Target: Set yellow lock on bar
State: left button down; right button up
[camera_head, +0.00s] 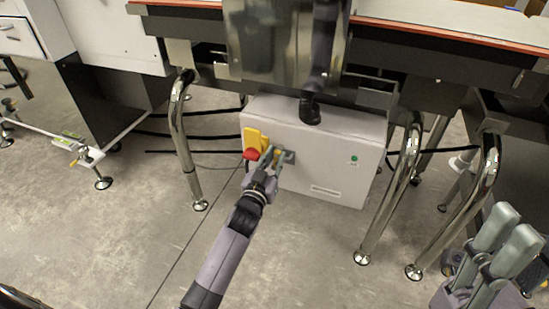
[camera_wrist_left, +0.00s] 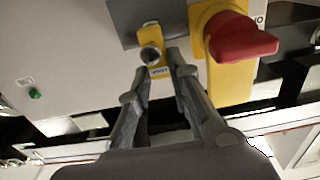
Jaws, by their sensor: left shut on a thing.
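The yellow lock (camera_wrist_left: 152,45) is a small padlock-like piece with a dark round spot and a printed label. In the left wrist view it sits between the fingertips of my left gripper (camera_wrist_left: 159,66), which is shut on it. It is in front of a grey plate (camera_wrist_left: 120,22) on the cabinet face. I cannot tell whether the lock is on a bar; no bar shows clearly. In the head view my left gripper (camera_head: 267,162) reaches up to the cabinet front, just right of the red knob. My right gripper (camera_head: 503,240) shows at the lower right; its opening is unclear.
A red rotary knob (camera_wrist_left: 240,38) on a yellow plate (camera_wrist_left: 228,82) stands close beside the lock. The white cabinet (camera_head: 330,150) has a green button (camera_head: 354,158) and hangs below the conveyor. Bent metal legs (camera_head: 182,130) stand on both sides. The floor in front is clear.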

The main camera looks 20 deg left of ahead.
pick_arm(q)
jog(key=shift+f, duration=0.4)
jog(key=c, duration=1.4)
grip_release()
jog(key=shift+s+f, duration=0.1)
jog(key=s, duration=1.1)
jog(key=shift+s+a, duration=0.15)
jog(key=shift+s, duration=0.25)
